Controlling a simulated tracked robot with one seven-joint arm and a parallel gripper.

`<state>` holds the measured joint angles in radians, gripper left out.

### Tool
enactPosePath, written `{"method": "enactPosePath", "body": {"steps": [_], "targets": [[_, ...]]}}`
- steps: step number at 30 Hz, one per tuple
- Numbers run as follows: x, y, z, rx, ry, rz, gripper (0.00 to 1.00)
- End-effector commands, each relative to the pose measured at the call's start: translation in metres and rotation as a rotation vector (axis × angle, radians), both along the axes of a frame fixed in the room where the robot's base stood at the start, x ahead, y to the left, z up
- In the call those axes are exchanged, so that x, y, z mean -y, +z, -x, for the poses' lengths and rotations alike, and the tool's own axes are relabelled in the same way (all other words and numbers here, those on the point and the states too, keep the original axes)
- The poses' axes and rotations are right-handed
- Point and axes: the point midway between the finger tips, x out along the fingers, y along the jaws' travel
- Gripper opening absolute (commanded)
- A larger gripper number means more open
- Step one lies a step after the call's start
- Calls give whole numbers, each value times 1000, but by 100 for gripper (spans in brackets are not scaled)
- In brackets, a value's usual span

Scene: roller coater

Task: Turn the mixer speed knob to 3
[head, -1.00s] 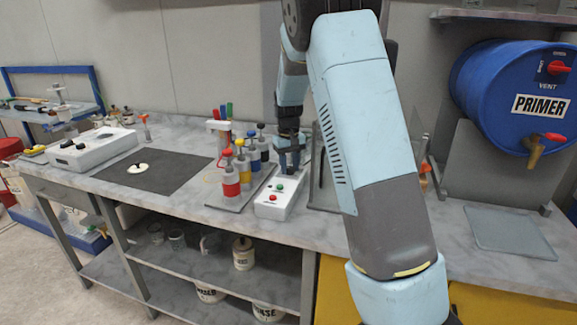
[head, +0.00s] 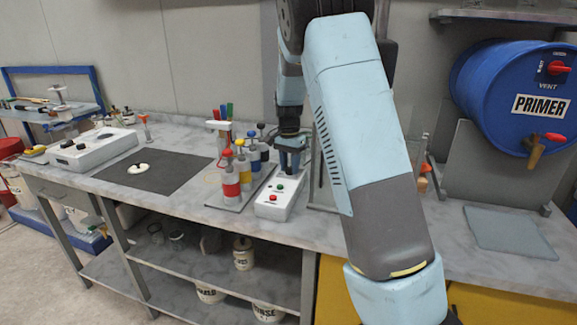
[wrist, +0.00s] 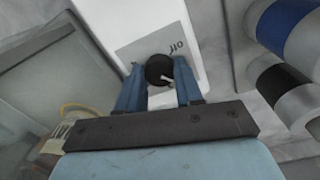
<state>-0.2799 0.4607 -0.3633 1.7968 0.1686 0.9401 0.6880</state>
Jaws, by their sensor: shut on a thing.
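The mixer control box is a white box (head: 272,207) with a green and a red button, standing on the bench in the head view. Its speed knob (wrist: 158,68) is round and black with a pale pointer mark, seen in the wrist view. It sits on a grey label with dark markings, partly covered and too small to read surely. My gripper (wrist: 160,87) points down over the box, with its two blue fingers shut on the knob's sides. In the head view my gripper (head: 291,168) is at the box's far end and hides the knob.
A rack of colored-band bottles (head: 230,183) stands close left of the box; banded bottles (wrist: 285,85) also show at right in the wrist view. A clear panel (head: 322,180) stands close on the right. A dark mat (head: 160,172) lies farther left.

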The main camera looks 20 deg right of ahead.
Motion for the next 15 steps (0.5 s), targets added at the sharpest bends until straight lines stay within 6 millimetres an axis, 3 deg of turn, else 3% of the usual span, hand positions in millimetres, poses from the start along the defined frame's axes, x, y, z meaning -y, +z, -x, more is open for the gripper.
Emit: {"method": "enactPosePath", "body": {"steps": [15], "targets": [[-5, 1, -3, 5, -484, -4, 5]]}}
